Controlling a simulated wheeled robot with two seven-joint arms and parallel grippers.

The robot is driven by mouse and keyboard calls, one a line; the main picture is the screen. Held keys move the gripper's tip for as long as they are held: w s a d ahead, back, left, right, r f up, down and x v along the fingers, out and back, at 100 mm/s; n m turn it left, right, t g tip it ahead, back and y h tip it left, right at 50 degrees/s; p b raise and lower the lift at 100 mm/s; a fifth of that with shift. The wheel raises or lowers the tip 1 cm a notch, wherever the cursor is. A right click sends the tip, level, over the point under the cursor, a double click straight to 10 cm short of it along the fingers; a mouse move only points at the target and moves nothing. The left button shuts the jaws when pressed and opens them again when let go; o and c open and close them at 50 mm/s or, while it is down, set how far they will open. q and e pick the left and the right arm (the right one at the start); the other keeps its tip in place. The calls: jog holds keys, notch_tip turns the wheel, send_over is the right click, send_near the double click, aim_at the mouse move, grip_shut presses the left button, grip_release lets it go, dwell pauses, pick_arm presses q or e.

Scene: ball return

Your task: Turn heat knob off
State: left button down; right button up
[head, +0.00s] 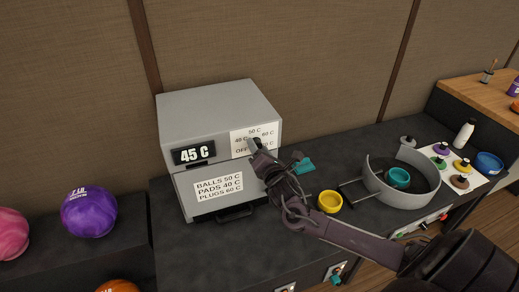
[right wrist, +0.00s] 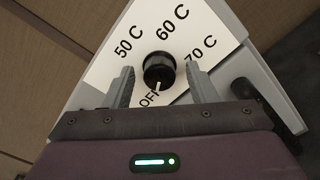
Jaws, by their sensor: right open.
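The heat knob (right wrist: 158,66) is a round black dial on a white label panel (head: 242,151) at the right of the grey heater box's front. In the right wrist view its white pointer mark points at OFF. The labels 50 C, 60 C and 70 C also show there. My right gripper (right wrist: 160,82) is open, with one finger on each side of the knob; gaps show between the fingers and the knob. In the head view my right gripper (head: 259,152) is at the panel and covers most of the knob. My left gripper is not in view.
The grey heater box (head: 219,110) has a display (head: 194,152) reading 45 C. A yellow cup (head: 330,202) and a grey curved ring (head: 372,182) stand on the dark counter to the right. A purple ball (head: 89,212) lies at the left.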

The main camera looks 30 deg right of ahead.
jog(key=shift+s, duration=0.1)
jog(key=b+v, duration=0.1)
jog(key=v, duration=0.6)
jog(key=shift+s, duration=0.3)
jog(key=shift+a, duration=0.1)
